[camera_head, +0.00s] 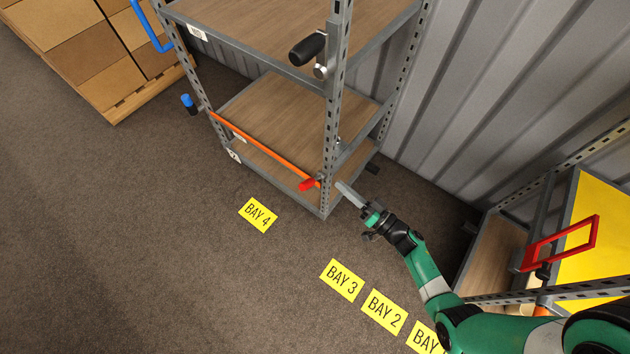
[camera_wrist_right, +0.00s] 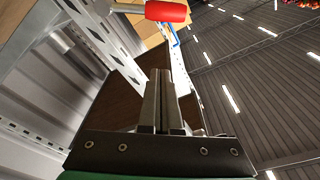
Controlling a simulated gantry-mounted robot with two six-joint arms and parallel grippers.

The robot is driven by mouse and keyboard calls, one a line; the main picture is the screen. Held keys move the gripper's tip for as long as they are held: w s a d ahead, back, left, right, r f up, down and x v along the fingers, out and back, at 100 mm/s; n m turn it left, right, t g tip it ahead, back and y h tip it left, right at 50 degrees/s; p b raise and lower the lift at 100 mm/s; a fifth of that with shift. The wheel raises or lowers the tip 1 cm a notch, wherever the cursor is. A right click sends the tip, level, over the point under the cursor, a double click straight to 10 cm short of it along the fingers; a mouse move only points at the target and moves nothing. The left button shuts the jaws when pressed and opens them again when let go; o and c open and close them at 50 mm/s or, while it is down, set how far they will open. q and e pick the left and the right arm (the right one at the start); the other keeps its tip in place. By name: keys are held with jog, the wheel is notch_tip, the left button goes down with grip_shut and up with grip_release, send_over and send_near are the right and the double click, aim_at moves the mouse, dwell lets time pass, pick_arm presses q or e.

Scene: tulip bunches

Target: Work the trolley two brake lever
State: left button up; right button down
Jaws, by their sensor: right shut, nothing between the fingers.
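A grey metal shelf trolley (camera_head: 333,120) with wooden shelves stands by the corrugated wall; I cannot read its small tags. A lever with a red grip (camera_head: 307,184) sits low at its near corner post, at the end of an orange bar (camera_head: 265,147). The red grip (camera_wrist_right: 167,11) also shows at the top of the right wrist view. My right gripper (camera_head: 346,192) is shut and empty, just right of the corner post, with its fingertips close to the lever. The fingers (camera_wrist_right: 163,98) are together in the wrist view, apart from the red grip. My left gripper is out of view.
A black-handled crank (camera_head: 307,49) juts from the post higher up. A blue-tipped lever (camera_head: 188,103) is at the left post. Boxes on a pallet (camera_head: 95,50) stand left. Another trolley with a red handle (camera_head: 566,245) stands right. Yellow bay labels (camera_head: 341,280) mark open floor.

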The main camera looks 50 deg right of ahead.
jog(key=b, duration=0.5)
send_over(315, 181)
jog(key=d, duration=0.1)
jog(key=shift+s+a+f+b, duration=0.2)
jog(key=shift+a+f+b, duration=0.2)
jog(key=shift+f+b, duration=0.2)
jog(key=shift+s+a+f+b, duration=0.2)
jog(key=shift+a+f+b, duration=0.2)
jog(key=shift+f+b, duration=0.15)
jog(key=shift+a, duration=0.15)
jog(key=shift+r, duration=0.1)
jog(key=shift+s, duration=0.2)
